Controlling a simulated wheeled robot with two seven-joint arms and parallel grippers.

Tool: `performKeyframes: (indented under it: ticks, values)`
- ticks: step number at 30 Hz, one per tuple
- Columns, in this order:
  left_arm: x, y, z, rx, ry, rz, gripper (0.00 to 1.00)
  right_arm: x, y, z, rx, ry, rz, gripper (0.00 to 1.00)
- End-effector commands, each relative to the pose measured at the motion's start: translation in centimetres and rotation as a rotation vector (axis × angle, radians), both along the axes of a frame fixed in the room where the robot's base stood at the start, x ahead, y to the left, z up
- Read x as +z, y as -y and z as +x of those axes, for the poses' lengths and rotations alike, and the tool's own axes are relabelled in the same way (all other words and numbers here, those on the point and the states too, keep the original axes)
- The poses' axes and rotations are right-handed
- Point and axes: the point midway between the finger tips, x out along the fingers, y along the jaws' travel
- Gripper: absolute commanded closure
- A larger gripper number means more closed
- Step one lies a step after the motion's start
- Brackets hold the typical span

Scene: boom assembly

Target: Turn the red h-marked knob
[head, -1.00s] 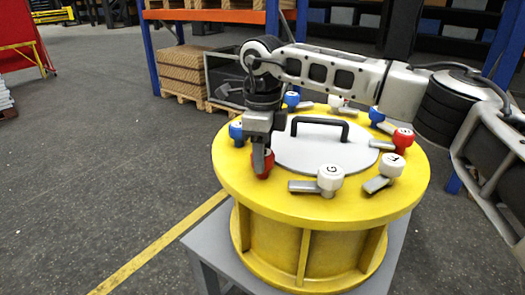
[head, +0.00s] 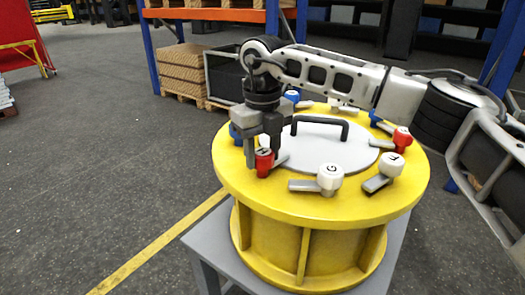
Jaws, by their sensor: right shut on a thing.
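The red h-marked knob (head: 264,162) stands on the near left of the yellow round lid (head: 235,184), with its grey lever (head: 281,160) pointing right. My right gripper (head: 264,158) points straight down over it from above. Its two fingers stand on the left and right of the knob and are shut on it. The fingers hide part of the knob's sides. My left gripper is not in view.
Close by on the rim are a white G knob (head: 330,178), a white F knob (head: 391,165), a red knob (head: 402,139) and a blue knob (head: 236,133) partly behind my gripper. A black handle (head: 320,121) rises from the grey central plate (head: 325,155).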

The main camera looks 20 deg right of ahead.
Motion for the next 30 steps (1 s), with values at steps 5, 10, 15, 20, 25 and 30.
performKeyframes:
  ticks: [5,10,15,20,25,30]
  values:
    - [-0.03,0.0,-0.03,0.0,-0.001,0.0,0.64,0.03,0.04,0.0,-0.031,0.0,-0.002,0.8]
    - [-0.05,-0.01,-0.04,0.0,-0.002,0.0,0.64,0.03,0.04,0.0,-0.041,0.0,-0.001,0.8]
    - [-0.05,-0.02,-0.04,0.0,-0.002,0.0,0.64,0.03,0.04,0.01,-0.041,0.0,-0.001,0.8]
    - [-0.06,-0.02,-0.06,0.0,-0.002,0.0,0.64,0.03,0.04,0.02,-0.042,0.0,-0.001,0.41]
    - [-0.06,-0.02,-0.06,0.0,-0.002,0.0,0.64,0.02,0.03,0.02,-0.04,0.0,0.0,0.36]
    - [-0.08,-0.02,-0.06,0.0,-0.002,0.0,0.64,0.19,0.01,0.02,-0.038,0.001,0.0,0.36]
